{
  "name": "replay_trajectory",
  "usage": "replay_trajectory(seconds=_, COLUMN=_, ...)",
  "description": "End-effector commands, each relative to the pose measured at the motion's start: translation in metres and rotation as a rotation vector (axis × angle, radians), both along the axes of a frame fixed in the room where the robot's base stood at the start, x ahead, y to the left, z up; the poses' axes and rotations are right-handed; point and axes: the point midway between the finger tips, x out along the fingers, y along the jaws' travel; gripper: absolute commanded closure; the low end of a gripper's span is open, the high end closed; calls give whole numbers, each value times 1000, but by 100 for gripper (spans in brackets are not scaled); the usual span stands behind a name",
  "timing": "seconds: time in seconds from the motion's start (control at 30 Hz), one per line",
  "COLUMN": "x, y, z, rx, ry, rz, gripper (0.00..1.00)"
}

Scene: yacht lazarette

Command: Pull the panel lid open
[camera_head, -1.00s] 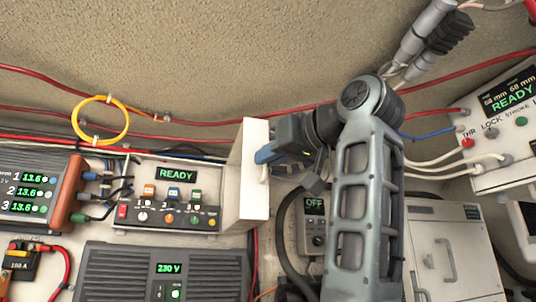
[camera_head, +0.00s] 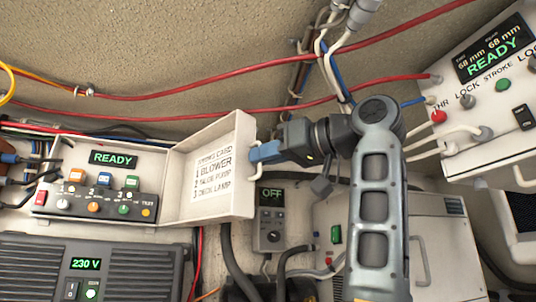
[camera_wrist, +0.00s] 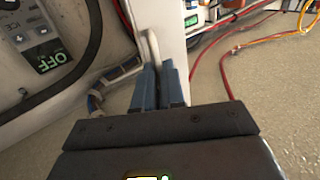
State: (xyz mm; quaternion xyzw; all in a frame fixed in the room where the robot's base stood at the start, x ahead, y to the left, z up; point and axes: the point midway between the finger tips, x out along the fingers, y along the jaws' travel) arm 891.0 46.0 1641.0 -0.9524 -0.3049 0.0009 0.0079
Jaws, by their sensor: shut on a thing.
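The panel lid (camera_head: 212,172) is a white cover hinged on the right side of the switch panel (camera_head: 100,190). It stands swung out to the right, and its inner face shows a printed card that includes "BLOWER". The panel behind it is uncovered, with a green READY display and several coloured switches. My gripper (camera_head: 262,153) is shut on the lid's white handle (camera_head: 266,174) at its free edge. In the wrist view the blue fingers (camera_wrist: 158,84) close around the handle (camera_wrist: 152,48), beside the lid's edge (camera_wrist: 172,42).
A dark 230 V unit (camera_head: 120,268) sits below the panel. A grey box with an OFF display (camera_head: 270,215) is behind and below the lid. Red cables (camera_head: 200,112) cross the wall above. A white READY unit (camera_head: 490,90) stands at the upper right, beside my arm.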

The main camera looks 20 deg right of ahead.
Motion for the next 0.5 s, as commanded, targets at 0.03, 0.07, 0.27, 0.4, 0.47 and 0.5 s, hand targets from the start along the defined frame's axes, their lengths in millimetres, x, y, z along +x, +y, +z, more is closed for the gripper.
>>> replay_trajectory(seconds=0.03, x=2, y=4, z=0, rx=1, ry=3, rz=6, gripper=100)
replay_trajectory(seconds=0.07, x=2, y=4, z=0, rx=0, ry=4, rz=6, gripper=100)
replay_trajectory(seconds=0.27, x=2, y=5, z=0, rx=-1, ry=4, rz=6, gripper=100)
replay_trajectory(seconds=0.4, x=2, y=5, z=0, rx=-1, ry=5, rz=6, gripper=82)
replay_trajectory(seconds=0.47, x=1, y=4, z=0, rx=-1, ry=4, rz=5, gripper=81)
replay_trajectory(seconds=0.5, x=1, y=4, z=0, rx=-1, ry=3, rz=5, gripper=81)
